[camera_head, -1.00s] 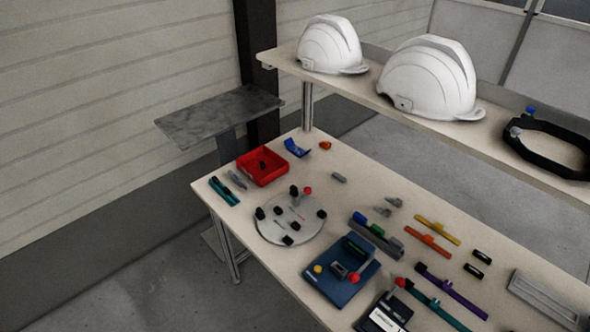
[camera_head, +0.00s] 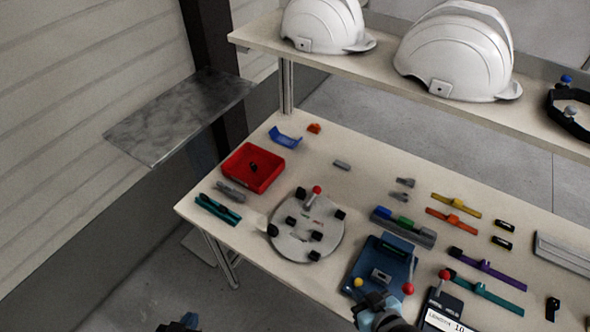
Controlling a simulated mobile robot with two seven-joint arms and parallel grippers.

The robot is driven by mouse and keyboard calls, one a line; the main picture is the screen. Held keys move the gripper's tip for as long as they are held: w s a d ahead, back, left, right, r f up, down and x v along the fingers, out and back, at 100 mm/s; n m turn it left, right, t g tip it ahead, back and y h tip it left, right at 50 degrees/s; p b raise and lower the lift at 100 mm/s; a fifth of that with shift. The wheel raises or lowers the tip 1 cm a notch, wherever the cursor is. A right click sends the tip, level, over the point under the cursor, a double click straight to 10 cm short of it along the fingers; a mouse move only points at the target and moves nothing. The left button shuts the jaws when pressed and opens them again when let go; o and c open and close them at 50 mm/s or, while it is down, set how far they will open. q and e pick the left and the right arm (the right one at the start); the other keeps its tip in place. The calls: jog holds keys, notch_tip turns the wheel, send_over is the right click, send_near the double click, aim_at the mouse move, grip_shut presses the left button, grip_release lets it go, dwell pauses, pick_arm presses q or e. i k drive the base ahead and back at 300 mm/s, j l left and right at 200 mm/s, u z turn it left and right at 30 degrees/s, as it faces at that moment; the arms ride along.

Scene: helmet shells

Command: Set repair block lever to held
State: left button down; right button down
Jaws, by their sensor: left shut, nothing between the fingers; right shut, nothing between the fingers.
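A blue block (camera_head: 366,266) near the table's front edge carries a lever with a red ball knob (camera_head: 408,288) at its right side and a yellow knob (camera_head: 358,282) at its front left. I take it as the repair block, but no readable label confirms this. My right gripper (camera_head: 374,301) is shut and empty at the bottom edge, in front of the blue block and overlapping its front in the picture; I cannot tell whether they touch. My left gripper (camera_head: 188,320) barely shows at the bottom left, shut and empty, well apart from the block.
A round grey plate (camera_head: 325,243) with black knobs and a red-balled lever stands left of the block. A dark labelled unit with another red ball (camera_head: 444,274) is close on its right. A red tray (camera_head: 236,172) lies farther left. White helmets (camera_head: 459,58) sit on the rear shelf.

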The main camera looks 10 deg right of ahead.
aim_at(316, 190)
jog(key=i+j+z, duration=0.1)
jog(key=i+j, duration=0.15)
jog(key=j, duration=0.15)
jog(key=i+j, duration=0.2)
jog(key=j, duration=0.2)
jog(key=i+j+z, duration=0.15)
jog(key=j, duration=0.25)
jog(key=i, duration=0.1)
